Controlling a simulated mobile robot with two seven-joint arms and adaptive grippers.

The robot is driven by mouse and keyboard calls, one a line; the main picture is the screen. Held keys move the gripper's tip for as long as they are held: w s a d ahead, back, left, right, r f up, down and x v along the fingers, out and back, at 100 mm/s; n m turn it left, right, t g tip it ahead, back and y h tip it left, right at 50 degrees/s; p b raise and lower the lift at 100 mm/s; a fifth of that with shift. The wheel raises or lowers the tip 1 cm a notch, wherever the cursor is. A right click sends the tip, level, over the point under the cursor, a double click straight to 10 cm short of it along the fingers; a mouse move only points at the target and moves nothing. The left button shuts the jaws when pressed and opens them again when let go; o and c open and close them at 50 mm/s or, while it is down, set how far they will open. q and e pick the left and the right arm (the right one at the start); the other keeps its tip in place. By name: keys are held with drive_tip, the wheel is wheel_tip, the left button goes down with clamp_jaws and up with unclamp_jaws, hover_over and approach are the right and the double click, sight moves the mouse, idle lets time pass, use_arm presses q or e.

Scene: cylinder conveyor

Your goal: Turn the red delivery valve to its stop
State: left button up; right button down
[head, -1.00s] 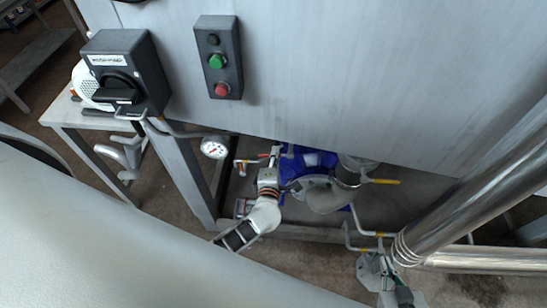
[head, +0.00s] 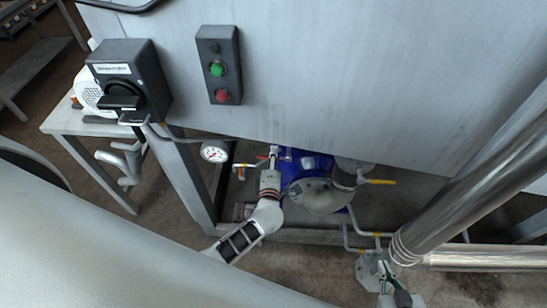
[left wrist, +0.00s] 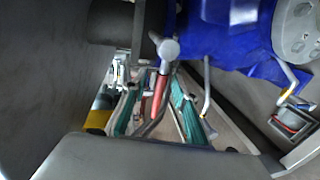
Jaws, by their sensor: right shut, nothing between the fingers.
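The red delivery valve handle (left wrist: 159,97) shows in the left wrist view, hanging from a grey round-headed stem. It lies between the two green-padded fingers of my left gripper (left wrist: 155,112), with a gap visible on both sides. In the head view only a small red bit of the handle (head: 263,157) shows beside my left gripper (head: 274,151), under the edge of the large grey panel. Contact with the handle cannot be made out. My right gripper (head: 384,275) is at the lower right in the head view, below the pipes, shut and apart from the valve.
A blue pump body (head: 313,160) is right of my left gripper. A yellow handle (head: 381,182) and steel pipes (head: 475,257) lie further right. A pressure gauge (head: 214,152) and a frame leg (head: 187,180) stand left. A button box (head: 219,66) is on the panel.

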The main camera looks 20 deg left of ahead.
use_arm(q)
drive_tip(key=v, duration=1.2)
drive_tip(key=shift+r, duration=0.1)
idle(0.4)
drive_tip(key=s+d+r+m+h, duration=0.25)
drive_tip(key=s+m+h, duration=0.45)
drive_tip(key=m, duration=0.9)
drive_tip(key=s+a+f+m+g, duration=0.4)
drive_tip(key=s+m, duration=0.3)
drive_tip(key=m, duration=0.2)
drive_tip(key=shift+a+f, duration=0.3)
drive_tip(key=shift+f, duration=0.05)
